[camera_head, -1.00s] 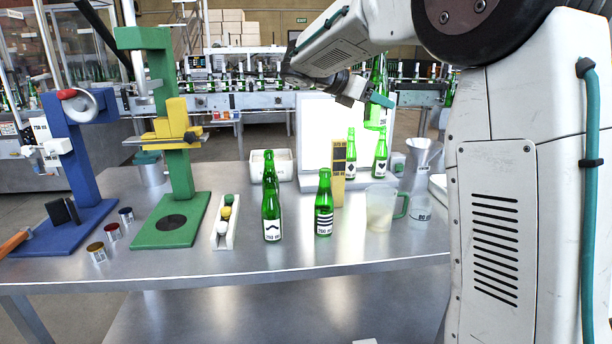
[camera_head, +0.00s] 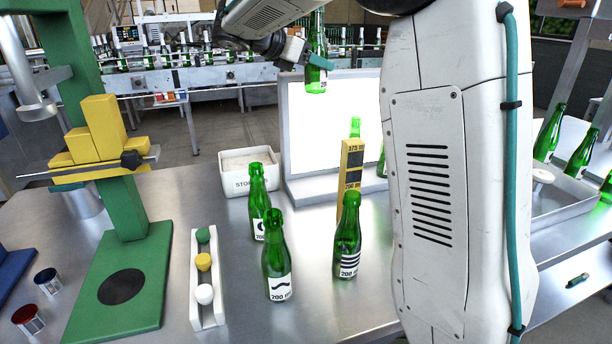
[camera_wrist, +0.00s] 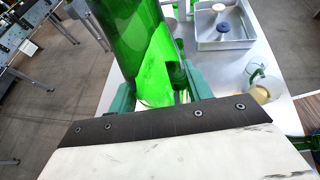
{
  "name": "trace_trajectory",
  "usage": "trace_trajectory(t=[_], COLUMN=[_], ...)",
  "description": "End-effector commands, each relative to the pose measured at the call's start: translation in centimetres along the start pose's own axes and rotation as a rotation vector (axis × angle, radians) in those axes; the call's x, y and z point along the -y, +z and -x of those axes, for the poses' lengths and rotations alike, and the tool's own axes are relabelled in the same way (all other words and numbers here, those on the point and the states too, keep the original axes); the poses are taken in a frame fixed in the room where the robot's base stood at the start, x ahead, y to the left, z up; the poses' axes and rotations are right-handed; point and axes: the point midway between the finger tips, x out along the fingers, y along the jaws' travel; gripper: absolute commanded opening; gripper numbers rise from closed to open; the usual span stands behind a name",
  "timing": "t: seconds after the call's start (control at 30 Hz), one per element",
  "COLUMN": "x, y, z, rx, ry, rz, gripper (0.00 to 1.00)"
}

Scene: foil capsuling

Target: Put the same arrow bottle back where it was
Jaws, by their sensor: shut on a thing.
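My gripper (camera_head: 297,52) is shut on a green bottle (camera_head: 317,70), held upright in the air in front of the bright white panel. The held bottle's label is partly seen and its mark is too small to read. In the wrist view the bottle (camera_wrist: 137,40) sits between my teal fingers (camera_wrist: 158,98), its label out of sight. On the table stand a bottle with a wavy or bent-line mark (camera_head: 278,262), one with a round dark mark (camera_head: 257,200) behind it, and one with stripes (camera_head: 347,240) to the right. No arrow label is clearly legible.
A yellow height gauge (camera_head: 350,178) stands behind the striped bottle, with green bottles partly hidden behind it. A white box (camera_head: 236,182), a ball rack (camera_head: 208,312) and the green press (camera_head: 135,270) are left. A tray (camera_head: 566,208) with bottles is right.

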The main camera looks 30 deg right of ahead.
Motion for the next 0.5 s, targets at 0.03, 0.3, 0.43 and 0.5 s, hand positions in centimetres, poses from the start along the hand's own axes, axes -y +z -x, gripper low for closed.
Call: trace_trajectory(t=[0.03,0.3,0.43,0.5], x=[0.0,0.1,0.2,0.1], y=[-0.7,-7.0,-10.2,-12.0], z=[-0.3,-3.5,-5.0,-5.7], rx=[0.001,0.001,0.0,0.001], ry=[-0.001,-0.006,-0.008,-0.009], rz=[0.003,0.004,0.004,0.004], gripper=[0.16,0.16,0.16,0.16])
